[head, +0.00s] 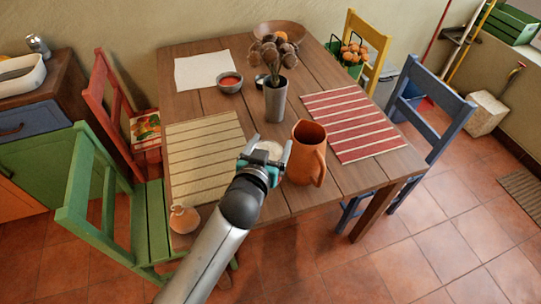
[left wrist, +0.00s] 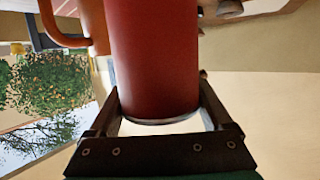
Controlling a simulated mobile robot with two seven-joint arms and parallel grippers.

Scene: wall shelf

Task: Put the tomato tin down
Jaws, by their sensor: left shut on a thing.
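The tomato tin (left wrist: 155,60) is a red cylinder with a pale metal rim, between the fingers of my left gripper (left wrist: 160,112) in the left wrist view. In the head view my left gripper (head: 268,152) is over the near part of the wooden table (head: 222,212), shut around the tin. Only a pale round end of the tin (head: 268,149) shows there; the gripper hides the rest. I cannot tell whether the tin touches the table. My right gripper is not in view.
An orange jug (head: 306,155) stands close to the right of the gripper. A grey vase with flowers (head: 275,100) is behind it. A striped beige mat (head: 205,155) lies left, a red one (head: 352,122) right. A small clay jug (head: 184,219) stands at the near left corner.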

